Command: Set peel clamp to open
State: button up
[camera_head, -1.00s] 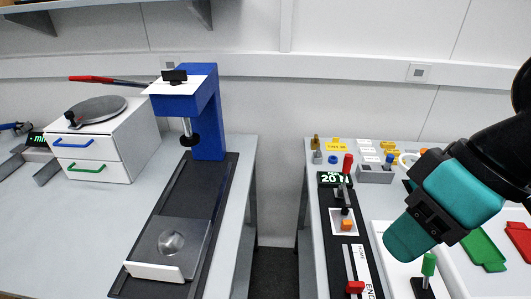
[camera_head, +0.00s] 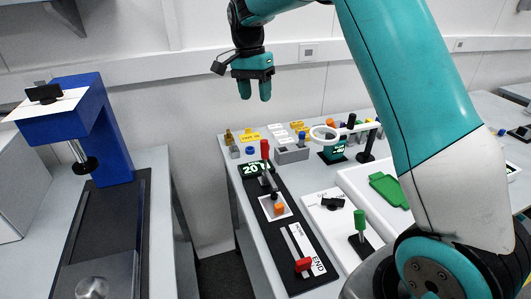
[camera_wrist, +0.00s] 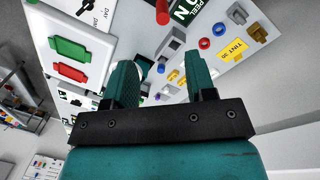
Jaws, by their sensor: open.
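The peel unit is a long black base (camera_head: 245,190) on the right bench with a green-lit display (camera_head: 255,168) at its far end. An upright red handle (camera_head: 265,149) stands beside the display; I cannot tell for certain that it is the clamp's lever. An orange block (camera_head: 280,208) sits on a white plate further down the base. My gripper (camera_head: 254,97) hangs fingers down, open and empty, above the far end of the bench, apart from the handle. In the wrist view the red handle (camera_wrist: 162,12) and PEEL display (camera_wrist: 188,10) show at the top, beyond my fingers (camera_wrist: 160,75).
A red slider knob (camera_head: 303,265) sits near the END label. A green-handled lever (camera_head: 360,220), a black knob (camera_head: 333,202) and a white ring stand (camera_head: 323,133) are to the right. Small blocks and labels lie behind. A blue press (camera_head: 105,130) stands on the left bench, across a gap.

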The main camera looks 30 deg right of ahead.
aim_at(264, 141)
jog(key=shift+m, duration=0.6)
jog(key=f+p, duration=0.1)
jog(key=f, duration=0.5)
jog(key=s+d+f+p, duration=0.1)
jog(key=f, duration=0.5)
jog(key=d+f+p, duration=0.1)
jog(key=f, duration=0.5)
jog(key=shift+s+d, duration=0.1)
jog(key=shift+s, duration=0.05)
grip_shut()
